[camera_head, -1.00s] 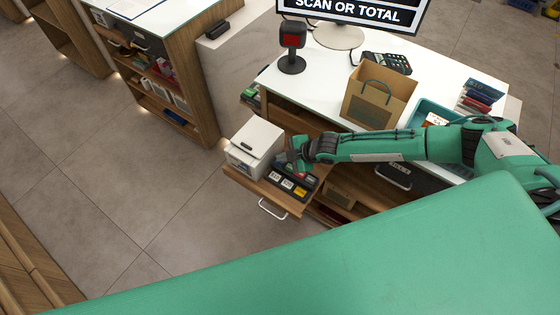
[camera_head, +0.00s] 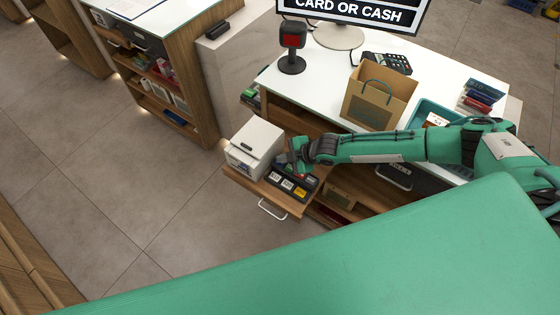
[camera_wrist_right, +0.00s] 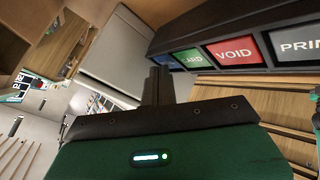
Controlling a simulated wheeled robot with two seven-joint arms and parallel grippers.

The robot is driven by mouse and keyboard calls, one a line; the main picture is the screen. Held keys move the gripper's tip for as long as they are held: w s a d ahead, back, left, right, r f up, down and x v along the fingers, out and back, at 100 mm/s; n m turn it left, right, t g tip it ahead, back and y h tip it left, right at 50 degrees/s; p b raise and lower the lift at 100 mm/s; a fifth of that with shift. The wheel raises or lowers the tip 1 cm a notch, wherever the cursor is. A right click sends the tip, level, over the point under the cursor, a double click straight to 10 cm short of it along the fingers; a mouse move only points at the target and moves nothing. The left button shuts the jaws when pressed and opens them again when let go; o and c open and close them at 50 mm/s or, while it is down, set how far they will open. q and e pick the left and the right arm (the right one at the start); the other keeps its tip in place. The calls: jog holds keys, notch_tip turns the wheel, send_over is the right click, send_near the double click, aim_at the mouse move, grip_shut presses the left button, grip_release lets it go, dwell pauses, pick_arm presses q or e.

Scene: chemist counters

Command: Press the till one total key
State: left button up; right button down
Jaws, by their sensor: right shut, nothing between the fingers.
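The till keypad (camera_head: 292,188) is a black block with coloured keys on a pulled-out wooden shelf. My right gripper (camera_head: 294,163) is shut and empty, pointing down at the keypad's far end, beside a white box-shaped unit (camera_head: 256,146). In the right wrist view the shut fingers (camera_wrist_right: 157,86) are at a blue key (camera_wrist_right: 165,62), which they partly hide. Beyond it are a green key (camera_wrist_right: 189,58), a red VOID key (camera_wrist_right: 235,51) and a grey key reading PRIN (camera_wrist_right: 296,43). I cannot read a total label. The screen (camera_head: 355,12) reads CARD OR CASH. My left gripper is out of view.
A red-faced scanner (camera_head: 292,42) stands on the white counter (camera_head: 325,75), with a card terminal (camera_head: 386,62), a brown paper bag (camera_head: 377,98) and a teal tray (camera_head: 424,112) near my right arm. The shelf has a metal handle (camera_head: 272,209). The floor left of it is clear.

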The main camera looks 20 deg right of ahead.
jog(key=shift+r+p, duration=0.4)
jog(key=shift+r, duration=0.25)
notch_tip(320, 180, up, 5)
jog(key=p, duration=0.4)
dwell(0.7)
